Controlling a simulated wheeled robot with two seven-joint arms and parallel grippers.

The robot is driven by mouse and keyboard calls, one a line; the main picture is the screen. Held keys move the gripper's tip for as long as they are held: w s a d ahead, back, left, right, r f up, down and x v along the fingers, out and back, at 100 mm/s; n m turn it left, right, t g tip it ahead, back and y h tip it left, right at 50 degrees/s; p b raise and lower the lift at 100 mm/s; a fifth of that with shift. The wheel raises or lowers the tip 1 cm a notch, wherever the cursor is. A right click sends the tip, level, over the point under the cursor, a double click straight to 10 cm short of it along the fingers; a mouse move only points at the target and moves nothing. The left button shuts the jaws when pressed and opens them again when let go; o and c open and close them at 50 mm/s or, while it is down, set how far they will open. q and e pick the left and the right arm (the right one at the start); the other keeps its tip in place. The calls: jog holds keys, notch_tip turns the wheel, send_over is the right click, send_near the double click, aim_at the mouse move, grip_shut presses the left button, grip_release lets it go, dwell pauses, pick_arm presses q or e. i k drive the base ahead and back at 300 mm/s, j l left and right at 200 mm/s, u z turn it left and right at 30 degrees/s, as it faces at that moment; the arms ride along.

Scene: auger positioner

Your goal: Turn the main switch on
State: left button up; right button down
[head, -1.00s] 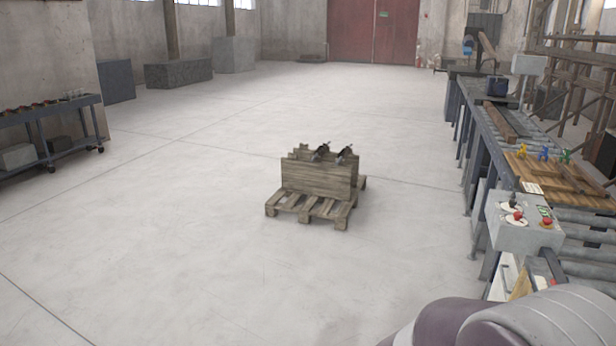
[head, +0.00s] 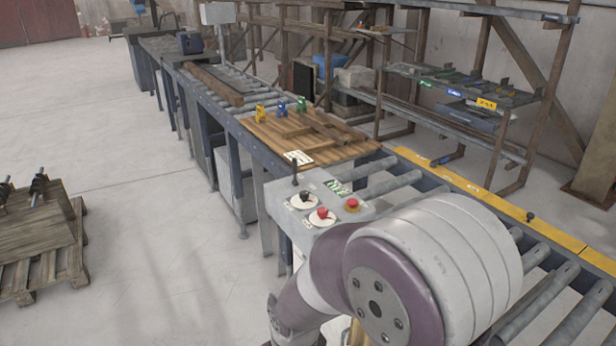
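A grey control box (head: 310,208) stands at the near side of the roller conveyor, in the middle of the head view. Its top carries two round white plates with knobs, one dark knob (head: 304,197) and one red knob (head: 322,213). A red mushroom button (head: 352,203) and green-marked labels sit to their right. I cannot tell which of these is the main switch or how it is set. My arm fills the lower right and covers the lower part of the box. Neither gripper shows in the view.
The roller conveyor (head: 385,183) runs from far left to lower right. A wooden board (head: 325,148) with yellow, blue and green pieces lies on it behind the box. A pallet (head: 52,265) stands at left. Shelving (head: 465,92) stands behind. The floor left of the box is clear.

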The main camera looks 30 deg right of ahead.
aim_at(322, 212)
jog(key=i+z, duration=0.35)
jog(key=i, duration=0.3)
jog(key=i+j+z, duration=0.35)
jog(key=i, duration=0.3)
jog(key=i+j+z, duration=0.35)
jog(key=i, duration=0.3)
jog(key=i+j+z, duration=0.35)
jog(key=i+j, duration=0.2)
jog(key=i+j+z, duration=0.1)
jog(key=z, duration=3.15)
jog(key=j, duration=0.05)
